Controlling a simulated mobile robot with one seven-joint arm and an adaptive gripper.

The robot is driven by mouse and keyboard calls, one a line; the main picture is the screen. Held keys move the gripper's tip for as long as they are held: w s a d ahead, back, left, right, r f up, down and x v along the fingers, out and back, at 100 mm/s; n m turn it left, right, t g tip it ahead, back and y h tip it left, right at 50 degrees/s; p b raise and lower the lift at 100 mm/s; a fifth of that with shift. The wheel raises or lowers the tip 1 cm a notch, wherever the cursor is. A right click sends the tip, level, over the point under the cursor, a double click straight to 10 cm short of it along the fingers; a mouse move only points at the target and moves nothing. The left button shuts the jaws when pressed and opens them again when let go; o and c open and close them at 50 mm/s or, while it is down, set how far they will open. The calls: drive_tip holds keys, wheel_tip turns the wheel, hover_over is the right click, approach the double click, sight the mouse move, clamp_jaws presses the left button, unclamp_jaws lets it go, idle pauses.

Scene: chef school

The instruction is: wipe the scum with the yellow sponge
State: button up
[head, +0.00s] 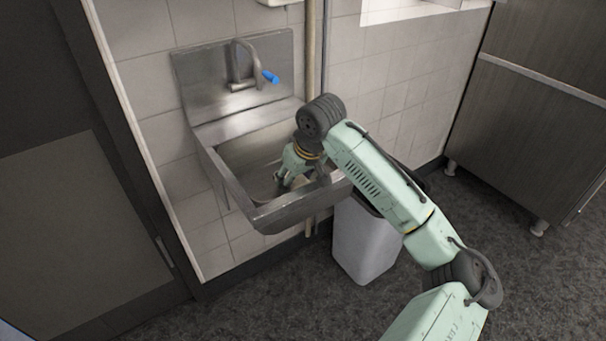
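My gripper (283,180) reaches down into the basin of a steel wall sink (272,216), close to its front wall. The fingertips are small and dark here, and I cannot tell whether they are open or shut. I cannot make out a yellow sponge in or near the gripper. I cannot make out any scum either; part of the basin is hidden by the front wall and my arm.
A tap (243,68) with a blue tip rises at the sink's back. A pale bin (362,243) stands on the floor to the sink's right. A vertical pipe (311,45) runs beside the sink. A dark cabinet (530,110) stands right; open floor lies in front.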

drive_tip(key=shift+s+a+f, duration=0.1)
drive_tip(key=shift+s+a, duration=0.4)
drive_tip(key=shift+a, duration=0.25)
drive_tip(key=shift+p, duration=0.35)
drive_tip(key=shift+w+d+r+p, duration=0.15)
drive_tip(key=shift+w+d+p, duration=0.15)
drive_tip(key=shift+w+d, duration=0.65)
drive_tip(key=shift+w+d+r+p, duration=0.2)
drive_tip(key=shift+w+d, duration=0.45)
drive_tip(key=shift+d, duration=0.65)
drive_tip(key=shift+w+d+r+p, duration=0.1)
drive_tip(key=shift+w+d+p, duration=0.25)
drive_tip(key=shift+w+d, duration=0.6)
drive_tip(key=shift+s+d, duration=0.15)
wheel_tip(320, 180, up, 6)
drive_tip(key=p, duration=0.4)
